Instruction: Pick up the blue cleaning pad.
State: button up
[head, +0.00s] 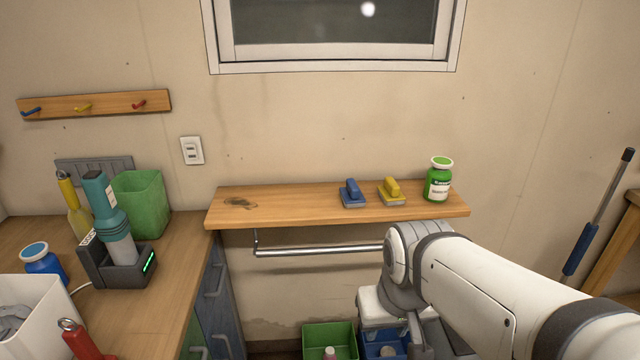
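The blue cleaning pad (352,194) has a raised blue handle and a grey underside. It lies on the wooden wall shelf (290,207), right of the shelf's middle. A similar yellow pad (391,192) lies just to its right, with a small gap between them. My white arm comes in from the lower right and bends in front of and below the shelf. My gripper's fingers cannot be made out in the head view. Nothing covers the blue pad.
A green jar (438,180) stands at the shelf's right end. A metal rail (320,251) runs under the shelf. Green (330,340) and blue (385,346) bins sit below. A cluttered counter (176,278) is at left. The shelf's left half is clear apart from a dark stain.

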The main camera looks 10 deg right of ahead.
aim_at(351, 195)
jog(key=z, duration=0.15)
jog(key=i, duration=0.9)
jog(key=u, duration=0.05)
